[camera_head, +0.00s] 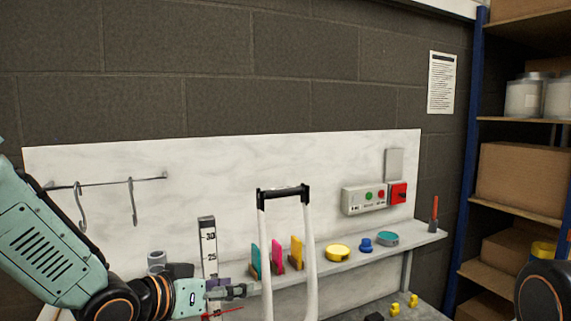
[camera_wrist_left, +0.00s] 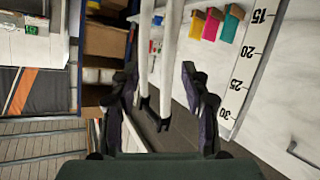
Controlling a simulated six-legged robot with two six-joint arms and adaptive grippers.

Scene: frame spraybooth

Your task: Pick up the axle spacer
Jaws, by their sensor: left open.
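A grey hollow cylinder (camera_head: 157,259) stands at the left end of the shelf, partly hidden behind my left wrist; it may be the axle spacer, but I cannot tell for sure. My left gripper (camera_head: 238,291) is to the right of the cylinder, in front of the shelf and just left of the white frame. In the left wrist view my left gripper (camera_wrist_left: 162,98) is open, with its two fingers apart. The white tubes (camera_wrist_left: 168,55) show between the fingers there, farther off, and nothing is visibly held. My right gripper is out of view.
The white two-legged frame (camera_head: 311,255) stands in front of the shelf (camera_head: 424,238). The shelf bears coloured blocks (camera_head: 277,255), a yellow disc (camera_head: 337,252), a blue knob (camera_head: 366,245) and a teal disc (camera_head: 388,239). A ruler (camera_head: 208,248) stands upright near my left gripper. Hooks (camera_head: 132,202) hang at left.

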